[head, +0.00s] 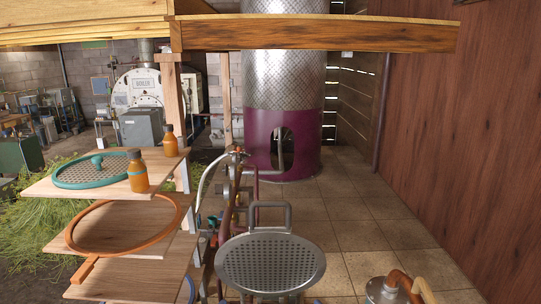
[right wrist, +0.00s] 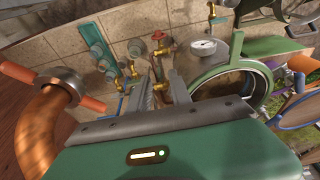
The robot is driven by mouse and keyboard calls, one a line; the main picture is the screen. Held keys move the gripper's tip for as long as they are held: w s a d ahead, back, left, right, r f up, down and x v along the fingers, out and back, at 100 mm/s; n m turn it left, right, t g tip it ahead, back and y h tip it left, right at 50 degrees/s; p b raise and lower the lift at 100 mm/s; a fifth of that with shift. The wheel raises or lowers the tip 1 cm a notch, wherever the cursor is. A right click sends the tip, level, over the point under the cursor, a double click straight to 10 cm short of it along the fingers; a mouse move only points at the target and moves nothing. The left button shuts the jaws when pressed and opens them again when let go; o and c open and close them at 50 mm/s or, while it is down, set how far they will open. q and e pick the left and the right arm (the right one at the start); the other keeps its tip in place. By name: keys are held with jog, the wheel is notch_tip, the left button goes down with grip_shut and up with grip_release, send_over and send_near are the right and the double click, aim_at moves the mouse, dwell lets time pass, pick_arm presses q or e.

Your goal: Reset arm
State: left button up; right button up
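My right gripper (right wrist: 161,94) shows in the right wrist view, past its green housing. Its two grey ridged fingers stand apart with a gap between them, and I see nothing held there. Pipes and valves with brass fittings lie beyond the fingers; I cannot tell how far. I cannot make out either gripper in the head view. My left gripper is in neither view.
Wooden shelves at left hold two orange bottles (head: 137,171) (head: 170,140), a teal perforated disc (head: 92,170) and an orange ring (head: 76,228). A perforated metal plate (head: 270,262) stands front centre. A wooden beam (head: 320,33) crosses above. Tiled floor (head: 385,235) is open at right.

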jog(key=s+b+x, duration=0.2)
jog(key=b+x, duration=0.5)
jog(key=x, duration=0.1)
jog(key=s+f+b+x, duration=0.1)
jog(key=s+b+x, duration=0.1)
jog(key=b+x, duration=0.5)
jog(key=shift+b+x, duration=0.35)
jog(key=shift+x, duration=0.65)
jog(key=shift+w+a, duration=0.1)
